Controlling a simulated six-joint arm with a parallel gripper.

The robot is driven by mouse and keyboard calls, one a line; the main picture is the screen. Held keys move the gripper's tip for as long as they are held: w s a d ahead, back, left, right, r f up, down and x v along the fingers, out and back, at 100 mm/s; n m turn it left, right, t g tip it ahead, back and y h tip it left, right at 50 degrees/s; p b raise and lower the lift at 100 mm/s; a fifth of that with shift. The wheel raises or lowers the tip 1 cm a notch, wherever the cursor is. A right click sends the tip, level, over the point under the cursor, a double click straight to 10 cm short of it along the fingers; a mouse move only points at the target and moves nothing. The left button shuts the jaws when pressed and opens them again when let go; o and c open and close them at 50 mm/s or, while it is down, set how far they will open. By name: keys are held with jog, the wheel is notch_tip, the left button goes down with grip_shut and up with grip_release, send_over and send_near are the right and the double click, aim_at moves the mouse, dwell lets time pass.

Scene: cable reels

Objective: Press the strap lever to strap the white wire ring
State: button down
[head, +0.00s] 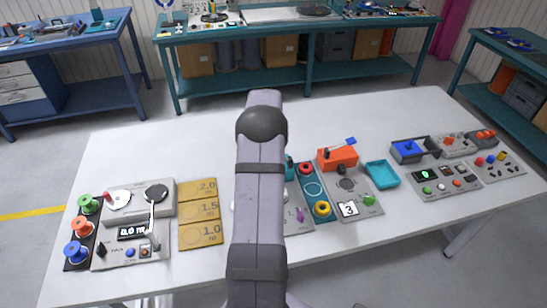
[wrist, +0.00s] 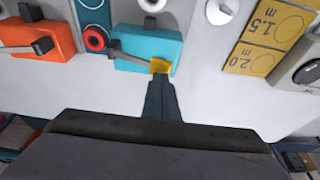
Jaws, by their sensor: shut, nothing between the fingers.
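A teal box (wrist: 140,42) in the wrist view carries a grey lever (wrist: 128,55) ending in a yellow tip (wrist: 160,65). I take it as the strap lever, though no label is readable. My gripper (wrist: 160,80) is shut and empty, its fingertips right at the yellow tip; I cannot tell whether they touch. A small pale round part (wrist: 152,5), perhaps the white wire ring, shows beside the box at the picture's top edge, partly cut off. In the head view my arm hides the gripper and most of the teal box (head: 289,168).
An orange box (head: 338,158) with a blue-tipped lever stands right of my arm. A teal pad with a red ring (head: 305,168) and a yellow ring (head: 322,208) lies between. Yellow length plates (head: 198,210) and a reel station (head: 120,230) are left. The table's back is clear.

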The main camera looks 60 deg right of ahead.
jog(key=shift+f+b, duration=2.05)
jog(key=shift+f, duration=1)
notch_tip(320, 180, up, 12)
jog(key=p, duration=0.8)
